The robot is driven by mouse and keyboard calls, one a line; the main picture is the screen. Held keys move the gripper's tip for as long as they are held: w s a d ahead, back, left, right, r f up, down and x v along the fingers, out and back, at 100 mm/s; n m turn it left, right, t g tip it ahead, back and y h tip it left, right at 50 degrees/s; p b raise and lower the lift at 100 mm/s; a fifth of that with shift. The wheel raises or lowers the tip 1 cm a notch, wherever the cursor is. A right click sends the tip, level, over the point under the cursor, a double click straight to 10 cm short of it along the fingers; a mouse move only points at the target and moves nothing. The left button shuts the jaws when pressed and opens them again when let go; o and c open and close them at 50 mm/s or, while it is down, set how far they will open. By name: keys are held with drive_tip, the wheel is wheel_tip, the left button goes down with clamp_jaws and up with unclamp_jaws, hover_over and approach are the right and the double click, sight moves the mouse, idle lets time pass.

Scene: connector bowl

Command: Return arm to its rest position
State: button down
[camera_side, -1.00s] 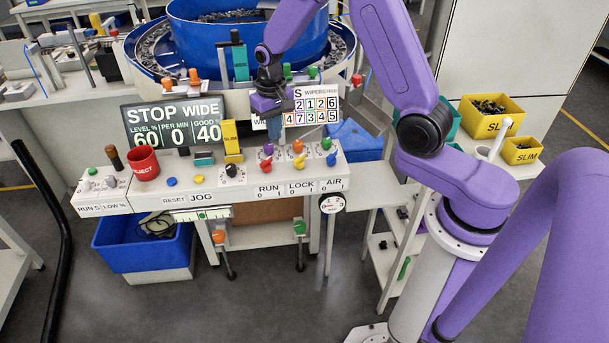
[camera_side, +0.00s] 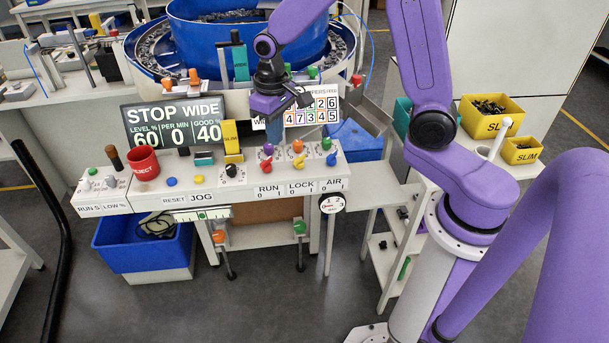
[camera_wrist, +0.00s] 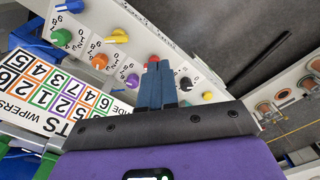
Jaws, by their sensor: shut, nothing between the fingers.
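My gripper (camera_side: 274,130) hangs in front of the number card, above the RUN and LOCK part of the control panel (camera_side: 180,197). Its blue-grey fingers are closed together and empty, pointing down. In the wrist view the shut fingertips (camera_wrist: 152,65) lie over the panel, with a red knob tip showing just beyond them. The purple knob (camera_side: 267,150) and the orange knob (camera_side: 298,147) are close below my gripper in the side view. Part of the number card (camera_side: 312,110) is hidden behind my gripper.
The blue bowl feeder (camera_side: 235,60) stands behind my gripper. A display (camera_side: 172,122) reads STOP WIDE, 60, 0, 40. A red REJECT cup (camera_side: 143,163) stands on the panel's left. Yellow SLIM bins (camera_side: 490,115) are at right. A grey chute (camera_side: 366,115) is right of my gripper.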

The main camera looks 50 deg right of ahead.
drive_tip(key=s+r+n, duration=0.2)
drive_tip(key=s+n, duration=0.3)
drive_tip(key=s, duration=0.8)
drive_tip(key=s+r+n, duration=0.3)
drive_tip(key=s+n, duration=0.3)
drive_tip(key=s, duration=0.7)
drive_tip(key=shift+s+a+r, duration=0.15)
drive_tip(key=shift+a+r, duration=0.1)
drive_tip(key=shift+a, duration=0.05)
idle(0.4)
